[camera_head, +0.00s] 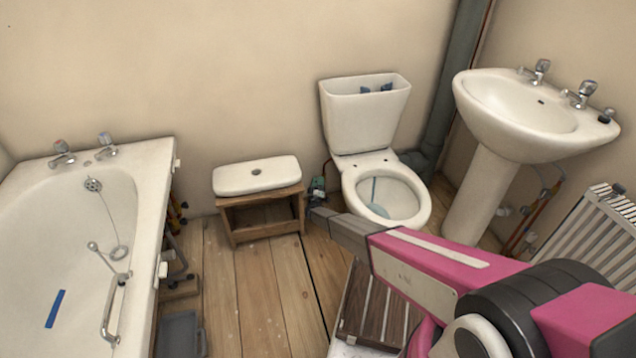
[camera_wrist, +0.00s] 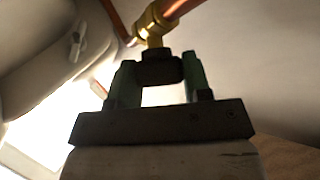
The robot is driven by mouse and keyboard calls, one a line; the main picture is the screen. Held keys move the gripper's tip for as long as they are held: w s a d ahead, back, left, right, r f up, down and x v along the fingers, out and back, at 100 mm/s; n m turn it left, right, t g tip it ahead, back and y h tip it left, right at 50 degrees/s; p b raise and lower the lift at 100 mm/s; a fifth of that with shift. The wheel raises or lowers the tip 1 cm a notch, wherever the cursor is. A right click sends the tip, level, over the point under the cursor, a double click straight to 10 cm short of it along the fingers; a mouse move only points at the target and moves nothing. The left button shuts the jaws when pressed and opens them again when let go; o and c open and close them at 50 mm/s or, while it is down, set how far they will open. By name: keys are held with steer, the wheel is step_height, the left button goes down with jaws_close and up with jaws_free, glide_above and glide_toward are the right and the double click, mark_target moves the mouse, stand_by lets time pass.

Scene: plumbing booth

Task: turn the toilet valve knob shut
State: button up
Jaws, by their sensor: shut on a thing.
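The valve in the wrist view has a brass body (camera_wrist: 154,22) on a copper pipe (camera_wrist: 184,8). A dark knob (camera_wrist: 162,70) sits on it, on the side facing my gripper. My gripper (camera_wrist: 158,76) is shut on the knob, with one green finger on each side. In the head view my gripper (camera_head: 317,200) is low between the toilet and the wooden stool, close to the toilet's left side. The toilet (camera_head: 362,124) has an open cistern. The knob and valve cannot be made out clearly in the head view.
A wooden stool (camera_head: 236,218) bearing a white cistern lid (camera_head: 257,176) stands left of the gripper. The bathtub (camera_head: 130,225) is at the left. The sink (camera_head: 487,190) and radiator (camera_head: 590,235) are at the right. A slatted brown mat (camera_head: 372,305) lies below my arm. Floorboards between tub and mat are mostly clear.

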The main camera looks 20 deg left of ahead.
steer(key=shift+f+m+t+h, duration=0.1)
steer(key=shift+m+t+h, duration=0.5)
steer(key=shift+m+h, duration=1.6)
steer(key=shift+s+m+h, duration=0.1)
steer(key=shift+m+h, duration=0.2)
steer(key=shift+m, duration=0.4)
steer(key=o, duration=0.9)
steer(key=shift+n, duration=0.4)
